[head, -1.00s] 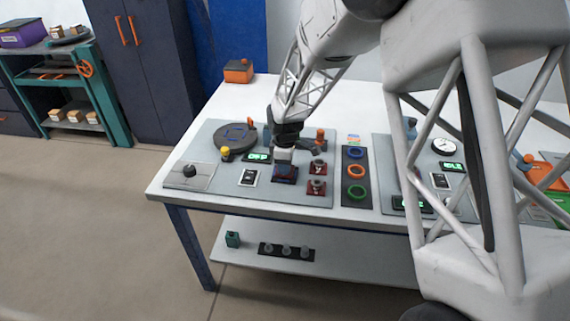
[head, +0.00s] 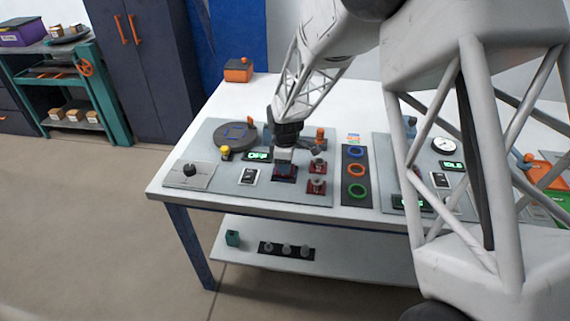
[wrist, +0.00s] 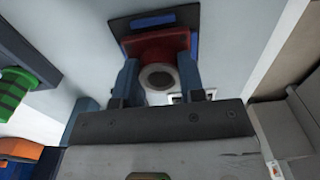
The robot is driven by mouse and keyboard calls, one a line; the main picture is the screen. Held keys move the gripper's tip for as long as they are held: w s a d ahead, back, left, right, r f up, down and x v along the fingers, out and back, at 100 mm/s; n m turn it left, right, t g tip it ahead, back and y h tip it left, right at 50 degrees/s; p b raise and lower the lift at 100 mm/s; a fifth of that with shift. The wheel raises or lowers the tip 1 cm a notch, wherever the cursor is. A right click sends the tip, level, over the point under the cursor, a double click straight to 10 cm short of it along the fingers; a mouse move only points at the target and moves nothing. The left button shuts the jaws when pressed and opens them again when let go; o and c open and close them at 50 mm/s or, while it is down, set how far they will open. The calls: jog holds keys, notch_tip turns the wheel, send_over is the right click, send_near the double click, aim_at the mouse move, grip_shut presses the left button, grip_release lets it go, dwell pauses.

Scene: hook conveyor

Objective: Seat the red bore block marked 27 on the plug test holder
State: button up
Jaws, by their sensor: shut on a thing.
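My gripper (head: 284,157) points down over the plug test holder (head: 275,178), a dark blue square fixture on the left grey panel. In the wrist view its two blue fingers (wrist: 159,76) are shut on a red block (wrist: 152,46) with a round grey-rimmed bore. The block overlaps the dark and blue plate of the holder (wrist: 194,43) there. In the head view only a little dark red shows under the fingers. I cannot tell whether the block touches the holder or is fully down. Its number cannot be read.
Two red blocks with grey tops (head: 318,167) (head: 316,187) stand just right of my gripper. A black strip with blue, orange and green rings (head: 356,171) lies further right. A round dark turntable (head: 235,136) and a knob plate (head: 189,175) are to the left.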

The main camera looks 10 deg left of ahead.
jog(key=shift+f, duration=0.35)
dwell(0.8)
dwell(0.6)
jog(key=o, duration=1.6)
jog(key=shift+r, duration=0.1)
jog(key=shift+r, duration=3.4)
